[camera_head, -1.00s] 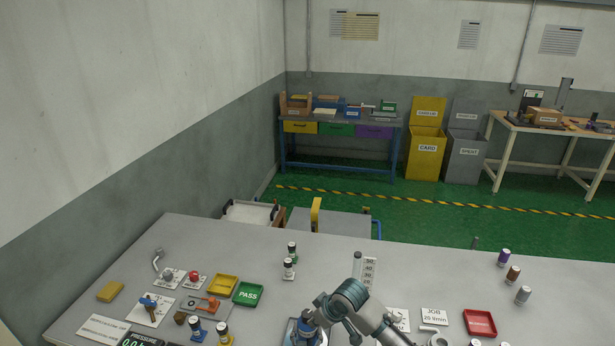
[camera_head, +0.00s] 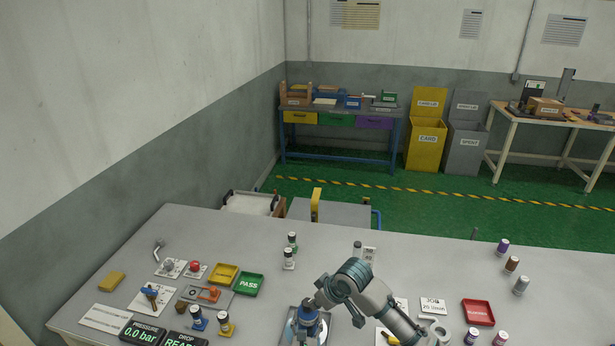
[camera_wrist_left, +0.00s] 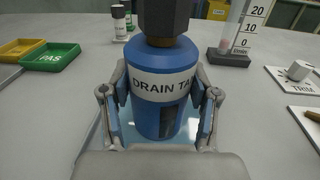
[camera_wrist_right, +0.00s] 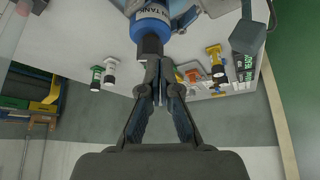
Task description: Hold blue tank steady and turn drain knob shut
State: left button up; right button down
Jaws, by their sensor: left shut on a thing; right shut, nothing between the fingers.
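The blue tank (camera_wrist_left: 165,75) stands upright on the table, with a white band reading "DRAIN TA" and the rest of the text cut off by its curve. A dark hexagonal knob (camera_wrist_left: 163,18) sits on its top. My left gripper (camera_wrist_left: 160,110) is shut around the tank's body, one finger on each side. In the right wrist view, upside down, the tank (camera_wrist_right: 151,22) and knob (camera_wrist_right: 151,44) show just beyond my right gripper (camera_wrist_right: 163,75), which is shut and empty. Its fingertips are close to the knob; contact is unclear. In the head view my right arm partly covers the tank (camera_head: 307,317).
Left of the tank are a green PASS tray (camera_head: 248,284), a yellow tray (camera_head: 223,274) and small bottles. A flow tube (camera_wrist_left: 232,30) stands behind right. A TRIM knob card (camera_wrist_left: 297,75) lies right. A red tray (camera_head: 478,312) is further right.

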aim_at(310, 312)
notch_tip(310, 312, up, 2)
dwell(0.4)
notch_tip(310, 312, down, 6)
jog(key=w+d, duration=0.1)
jog(key=w, duration=0.1)
jog(key=shift+d, duration=0.35)
jog(key=shift+w+a, duration=0.15)
jog(key=shift+a, duration=0.25)
dwell(0.9)
jog(key=shift+s+a, duration=0.2)
jog(key=shift+s, duration=0.1)
jog(key=shift+s+a, duration=0.3)
jog(key=shift+a, duration=0.15)
dwell(0.4)
